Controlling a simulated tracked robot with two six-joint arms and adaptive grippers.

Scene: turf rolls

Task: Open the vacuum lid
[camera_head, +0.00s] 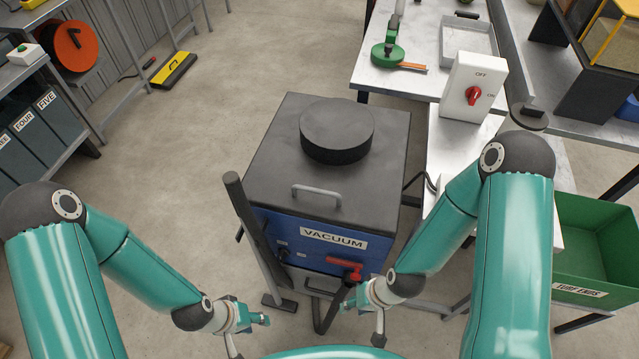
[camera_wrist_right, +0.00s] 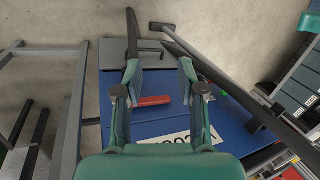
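The vacuum (camera_head: 331,246) is a blue box with a dark grey lid (camera_head: 275,150) lying flat and closed on top. A grey bar handle (camera_head: 316,193) is at the lid's front edge. A red latch (camera_head: 346,270) is on the blue front below the VACUUM label; it also shows in the right wrist view (camera_wrist_right: 152,101). My right gripper (camera_head: 361,323) is close in front of the latch. Its fingers are open in the right wrist view (camera_wrist_right: 158,63), with the latch showing between them; contact is unclear. My left gripper (camera_head: 251,338) is open and empty, left of the vacuum front.
A round black disc (camera_head: 337,130) rests on the lid. A dark upright bar (camera_head: 246,215) stands at the box's front left corner. A switch box (camera_head: 472,85) and white table are at right, above a green bin (camera_head: 596,245). Open floor lies left of the vacuum.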

